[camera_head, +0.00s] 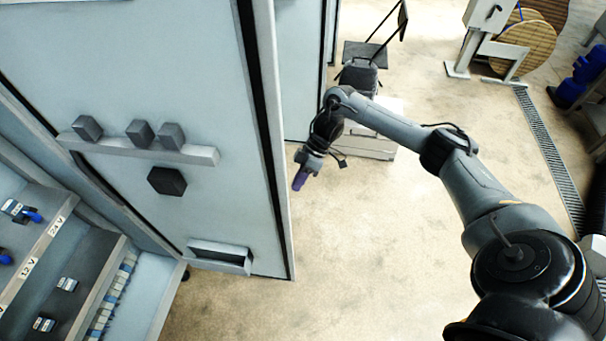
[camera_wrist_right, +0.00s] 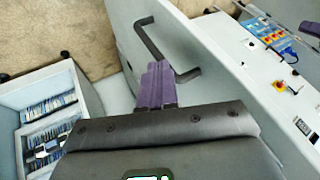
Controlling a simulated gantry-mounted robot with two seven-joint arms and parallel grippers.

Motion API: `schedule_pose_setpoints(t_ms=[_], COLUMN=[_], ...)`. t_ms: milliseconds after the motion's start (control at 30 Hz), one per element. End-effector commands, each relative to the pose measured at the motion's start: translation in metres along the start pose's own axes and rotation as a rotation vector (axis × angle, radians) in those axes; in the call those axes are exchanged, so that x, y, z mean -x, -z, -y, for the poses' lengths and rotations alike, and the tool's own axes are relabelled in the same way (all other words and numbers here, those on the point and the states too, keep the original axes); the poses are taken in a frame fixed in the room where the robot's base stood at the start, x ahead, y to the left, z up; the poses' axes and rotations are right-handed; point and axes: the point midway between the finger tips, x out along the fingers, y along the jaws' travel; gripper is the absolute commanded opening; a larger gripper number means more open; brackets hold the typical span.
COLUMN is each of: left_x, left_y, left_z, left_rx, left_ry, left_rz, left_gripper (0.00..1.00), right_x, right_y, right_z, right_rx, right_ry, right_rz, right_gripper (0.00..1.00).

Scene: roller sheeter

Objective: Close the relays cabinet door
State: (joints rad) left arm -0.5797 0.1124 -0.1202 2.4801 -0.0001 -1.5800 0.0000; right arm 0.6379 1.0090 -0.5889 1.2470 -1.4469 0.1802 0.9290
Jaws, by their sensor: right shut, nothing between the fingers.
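The relays cabinet (camera_head: 60,265) is at the lower left of the head view, with its interior showing and shelves marked 24V and 12V. Its large pale blue-grey door (camera_head: 110,60) stands open, with dark knobs on a rail and a small pocket on the face towards me. My right gripper (camera_head: 299,182) is just right of the door's free edge, with its purple fingers shut and empty. In the right wrist view the shut fingers (camera_wrist_right: 155,84) are close to a dark bar handle (camera_wrist_right: 186,73) on a pale panel; I cannot tell whether they touch it. My left gripper is out of view.
A chair (camera_head: 362,60) and a pale drawer unit (camera_head: 385,130) stand behind my right arm. A wooden cable reel (camera_head: 525,45) is at the top right. A floor grate (camera_head: 545,150) runs along the right. The floor (camera_head: 350,260) right of the door is clear.

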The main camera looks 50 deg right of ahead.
Motion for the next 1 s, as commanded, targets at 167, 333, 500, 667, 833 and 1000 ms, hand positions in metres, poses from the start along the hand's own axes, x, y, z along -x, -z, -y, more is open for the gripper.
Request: schedule_pose_setpoints(t_ms=[167, 333, 500, 667, 833, 1000], left_x=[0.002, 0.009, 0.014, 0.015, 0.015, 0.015], left_y=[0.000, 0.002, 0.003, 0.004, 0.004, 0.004], left_z=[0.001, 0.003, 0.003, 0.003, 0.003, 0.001], left_rx=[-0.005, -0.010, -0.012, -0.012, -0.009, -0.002], left_ry=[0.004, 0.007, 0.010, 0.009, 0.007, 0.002], left_rz=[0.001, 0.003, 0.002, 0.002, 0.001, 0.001], left_gripper=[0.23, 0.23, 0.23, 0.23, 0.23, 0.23], right_x=[-0.035, -0.050, -0.059, -0.063, -0.064, -0.064], right_y=[0.000, 0.000, 0.000, 0.000, 0.000, 0.000], right_z=[0.001, 0.014, 0.028, 0.034, 0.035, 0.035], right_rx=[-0.001, 0.001, 0.002, 0.000, 0.000, 0.000], right_ry=[0.002, 0.001, 0.001, 0.000, -0.001, -0.001], right_rz=[0.001, 0.003, 0.002, 0.000, 0.001, 0.000], right_gripper=[0.00, 0.00, 0.00, 0.00, 0.00, 0.00])
